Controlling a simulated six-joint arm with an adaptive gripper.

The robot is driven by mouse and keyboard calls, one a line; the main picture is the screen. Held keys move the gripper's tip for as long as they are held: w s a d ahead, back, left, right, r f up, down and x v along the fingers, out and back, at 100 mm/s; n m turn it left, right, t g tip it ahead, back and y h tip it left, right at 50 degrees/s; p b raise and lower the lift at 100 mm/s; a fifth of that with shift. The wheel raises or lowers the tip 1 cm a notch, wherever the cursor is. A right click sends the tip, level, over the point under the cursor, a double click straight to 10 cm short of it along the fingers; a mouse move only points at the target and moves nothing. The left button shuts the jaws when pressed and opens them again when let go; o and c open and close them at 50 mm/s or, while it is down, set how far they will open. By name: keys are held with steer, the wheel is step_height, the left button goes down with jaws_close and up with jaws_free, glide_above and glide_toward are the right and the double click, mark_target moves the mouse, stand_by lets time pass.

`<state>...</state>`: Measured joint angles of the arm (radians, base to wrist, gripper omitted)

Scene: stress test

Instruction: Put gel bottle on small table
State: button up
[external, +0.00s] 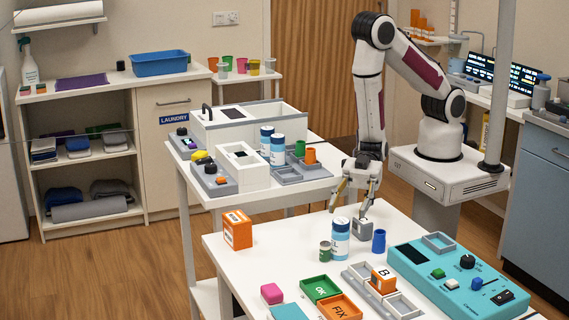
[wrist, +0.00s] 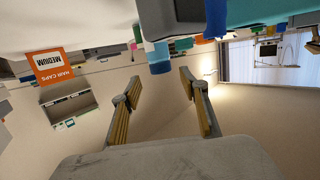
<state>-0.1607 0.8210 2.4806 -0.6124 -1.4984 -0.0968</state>
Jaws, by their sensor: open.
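A white bottle with a blue cap and blue label (external: 340,240) stands upright on the front white table (external: 270,258). Two similar blue-and-white bottles (external: 277,151) stand on the second white table (external: 305,180) behind it. I cannot read their labels, so I cannot tell which is the gel bottle. Which table is the small table is also unclear; a low white stand (external: 246,77) with coloured cups is at the back. My gripper (external: 350,206) is open above the front table, just behind the front bottle. In the wrist view my gripper (wrist: 160,80) has its fingers apart with nothing between them.
Near the front bottle are a green cup (external: 325,251), a blue cup (external: 379,241) and a grey block (external: 362,229). An orange box (external: 237,229) stands at the left. Trays (external: 320,289) and a turquoise control panel (external: 458,280) fill the table's front and right.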

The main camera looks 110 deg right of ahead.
steer(key=w+d+r+m+h, duration=0.1)
steer(key=w+d+r+h, duration=0.35)
steer(key=d+r, duration=0.35)
steer(key=s+d+r+m+g+h, duration=0.1)
steer(key=s+d+r+m+h, duration=0.15)
steer(key=d, duration=0.25)
steer(key=s+d+r+m+h, duration=0.1)
steer(key=s+d+r+h, duration=0.15)
steer(key=d+r, duration=0.2)
steer(key=s+d+r+m+g, duration=0.2)
steer(key=s+r, duration=0.1)
steer(key=s, duration=0.9)
steer(key=s+d+r+m+g+h, duration=0.1)
steer(key=s+d+r+m+g, duration=0.1)
steer(key=s, duration=1.1)
steer(key=shift+d+r, duration=0.45)
steer(key=shift+d, duration=0.4)
steer(key=shift+o, duration=0.6)
steer(key=shift+m+h, duration=0.25)
